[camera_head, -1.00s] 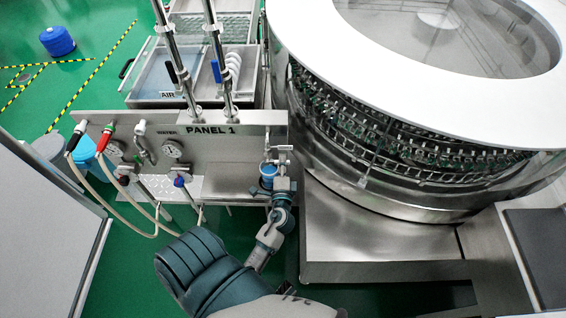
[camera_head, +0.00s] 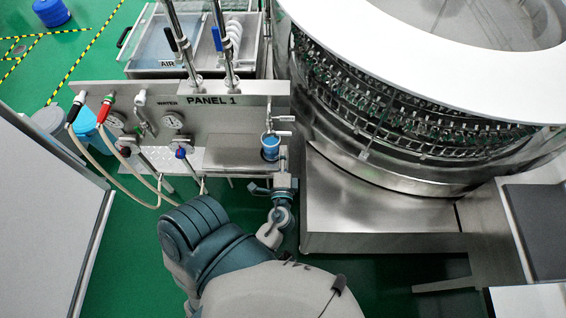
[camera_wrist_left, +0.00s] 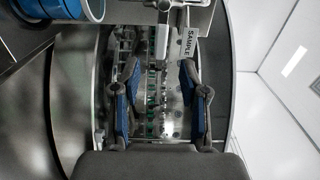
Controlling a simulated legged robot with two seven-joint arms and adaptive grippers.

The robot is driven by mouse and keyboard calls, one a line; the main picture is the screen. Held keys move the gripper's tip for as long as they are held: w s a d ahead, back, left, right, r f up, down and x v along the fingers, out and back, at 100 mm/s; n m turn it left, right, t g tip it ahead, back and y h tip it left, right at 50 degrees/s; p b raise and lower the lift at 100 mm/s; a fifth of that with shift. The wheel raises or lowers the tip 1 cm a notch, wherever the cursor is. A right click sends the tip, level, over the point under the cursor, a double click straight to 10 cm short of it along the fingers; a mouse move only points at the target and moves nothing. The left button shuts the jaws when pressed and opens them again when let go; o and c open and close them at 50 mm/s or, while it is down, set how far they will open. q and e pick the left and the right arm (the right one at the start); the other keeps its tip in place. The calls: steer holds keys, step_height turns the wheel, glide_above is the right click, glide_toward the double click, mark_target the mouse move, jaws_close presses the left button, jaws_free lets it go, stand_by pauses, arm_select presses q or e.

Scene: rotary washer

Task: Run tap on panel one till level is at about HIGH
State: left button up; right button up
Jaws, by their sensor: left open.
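The PANEL 1 board (camera_head: 240,100) stands in the middle left of the head view. A metal tap (camera_head: 278,120) sits at its right end, just above a blue container (camera_head: 270,148). My left gripper (camera_head: 273,187) is open and empty, in front of and below the container and apart from it. In the left wrist view, my left gripper (camera_wrist_left: 158,75) has its two blue fingers spread. The tap (camera_wrist_left: 163,30), with a SAMPLE tag (camera_wrist_left: 189,43), lies beyond the fingertips, and the container (camera_wrist_left: 60,8) is at the upper left. No HIGH mark or liquid level is readable. My right gripper is not in view.
The round metal washer (camera_head: 400,150) with a white rim stands to the right, above a steel base (camera_head: 350,210). Hoses (camera_head: 105,170) hang from the panel's left side. Green floor lies open below the panel.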

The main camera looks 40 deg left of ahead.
arm_select(q)
steer(key=shift+v, duration=1.65)
